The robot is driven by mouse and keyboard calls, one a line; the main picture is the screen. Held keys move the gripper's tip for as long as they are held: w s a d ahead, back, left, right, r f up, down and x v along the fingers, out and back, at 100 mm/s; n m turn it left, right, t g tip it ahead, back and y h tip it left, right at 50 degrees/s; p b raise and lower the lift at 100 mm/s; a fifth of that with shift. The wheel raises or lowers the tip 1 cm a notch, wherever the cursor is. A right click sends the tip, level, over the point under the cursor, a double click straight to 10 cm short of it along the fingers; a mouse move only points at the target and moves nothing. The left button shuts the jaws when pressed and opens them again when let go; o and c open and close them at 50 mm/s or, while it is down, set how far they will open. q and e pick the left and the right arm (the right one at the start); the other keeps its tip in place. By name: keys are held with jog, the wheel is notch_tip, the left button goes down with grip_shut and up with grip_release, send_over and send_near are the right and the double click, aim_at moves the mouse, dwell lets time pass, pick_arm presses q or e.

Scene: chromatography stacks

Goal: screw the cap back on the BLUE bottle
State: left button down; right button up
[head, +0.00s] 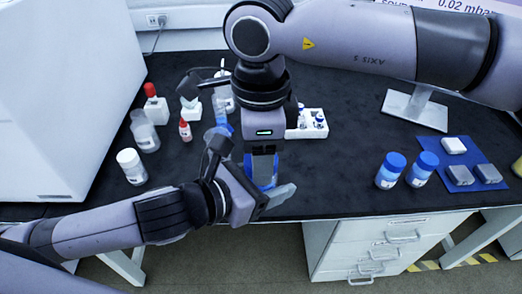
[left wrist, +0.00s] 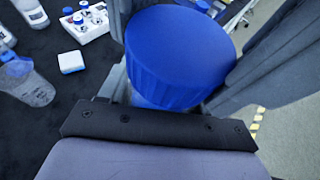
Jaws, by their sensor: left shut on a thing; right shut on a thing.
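The blue bottle (head: 273,172) is mostly hidden between my two grippers near the front edge of the bench; a strip of blue shows there. My left gripper (head: 270,193) comes in from the left and is shut on the bottle. My right gripper (head: 263,158) points straight down from above and is shut, at the height of the cap. In the left wrist view the ribbed blue cap (left wrist: 180,55) fills the upper middle, above a pale bottle neck, with grey fingers at both sides. Whether the cap is fully seated cannot be told.
Two blue-capped bottles (head: 391,170) stand right, beside a blue mat (head: 462,180) with small blocks. A white vial rack (head: 308,133) stands behind my grippers. A white-capped jar (head: 131,166) and other bottles stand left. The bench between grippers and right bottles is clear.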

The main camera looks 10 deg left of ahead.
jog(key=o, duration=1.2)
jog(key=shift+c, duration=0.2)
jog(key=shift+r, duration=0.1)
jog(key=shift+r, duration=2.2)
jog(key=shift+c, duration=0.4)
jog(key=r+n, duration=0.1)
jog(key=n, duration=0.3)
jog(key=shift+r, duration=0.35)
jog(key=n, duration=0.1)
jog(key=r+n, duration=0.1)
jog(key=n, duration=0.2)
jog(key=shift+r+n, duration=0.3)
jog(key=shift+r, duration=0.05)
jog(key=shift+f, duration=0.1)
